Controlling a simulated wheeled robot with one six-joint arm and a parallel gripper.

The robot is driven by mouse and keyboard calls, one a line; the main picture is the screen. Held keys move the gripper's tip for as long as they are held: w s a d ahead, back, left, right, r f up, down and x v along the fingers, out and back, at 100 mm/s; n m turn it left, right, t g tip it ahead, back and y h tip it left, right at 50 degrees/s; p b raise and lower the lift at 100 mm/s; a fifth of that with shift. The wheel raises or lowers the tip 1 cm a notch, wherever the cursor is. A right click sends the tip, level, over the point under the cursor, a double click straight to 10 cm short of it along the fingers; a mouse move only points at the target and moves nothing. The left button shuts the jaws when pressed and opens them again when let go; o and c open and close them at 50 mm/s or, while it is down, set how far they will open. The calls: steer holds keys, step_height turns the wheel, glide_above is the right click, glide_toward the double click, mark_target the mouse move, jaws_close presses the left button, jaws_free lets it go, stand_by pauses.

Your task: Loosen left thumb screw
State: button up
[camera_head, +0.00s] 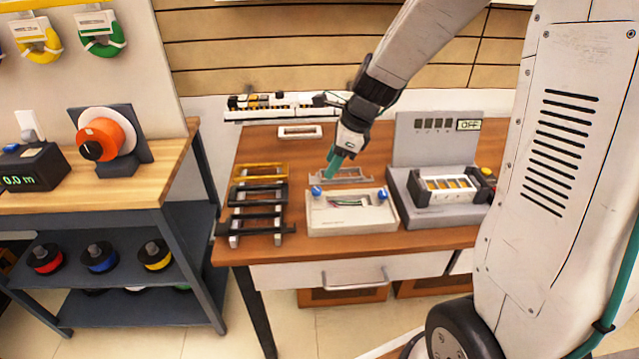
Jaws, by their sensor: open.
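A light grey box (350,221) sits on the wooden desk with two blue thumb screws on its top rear edge. The left thumb screw (316,191) is at the box's left end and the right thumb screw (382,195) at its right end. Coloured wires show in the recess between them. My gripper (332,167) has green fingertips and points down above and behind the box, a little right of the left thumb screw. It appears apart from the screw and holds nothing visible. The gap between its fingers is hard to make out.
A rack of black and yellow bars (258,205) stands left of the box. A grey unit with an "OFF" display (468,125) stands to the right. A grey bracket (345,178) lies behind the box. A workbench (130,185) with an orange spool is further left.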

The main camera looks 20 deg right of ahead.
mark_target(317, 189)
steer(key=shift+m, duration=0.5)
steer(key=x, duration=0.9)
steer(key=shift+w+d, duration=0.35)
steer(key=shift+w, duration=0.05)
steer(key=c, duration=1)
